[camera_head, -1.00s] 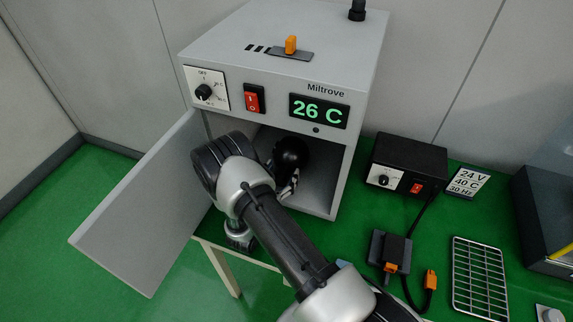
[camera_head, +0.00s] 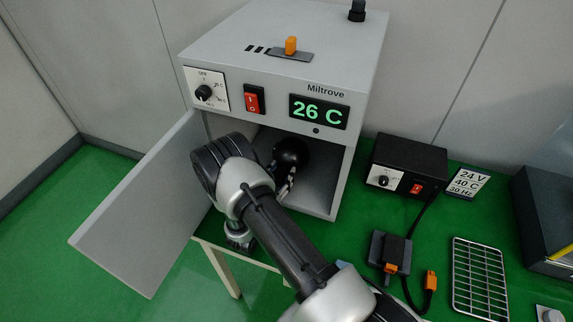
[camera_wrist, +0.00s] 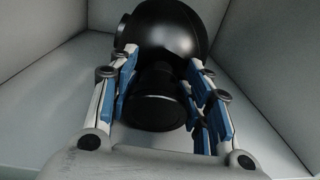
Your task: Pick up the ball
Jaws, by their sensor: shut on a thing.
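A black ball (camera_head: 291,152) is inside the open grey oven (camera_head: 330,178), in its chamber; it also shows in the wrist view (camera_wrist: 178,32). It is round and glossy, with a black cylindrical part (camera_wrist: 157,98) on the side towards me. My gripper (camera_wrist: 158,85) reaches into the chamber and is shut on that cylindrical part, with blue-padded fingers on both sides of it. In the head view my arm hides part of the gripper (camera_head: 283,182) and the chamber floor. I cannot tell whether the ball touches the floor.
The oven door (camera_head: 140,205) stands open at the left. The chamber walls are close around my gripper. A black control box (camera_head: 408,163), a wire rack (camera_head: 479,278) and a cable with orange connectors (camera_head: 430,280) lie on the green table to the right.

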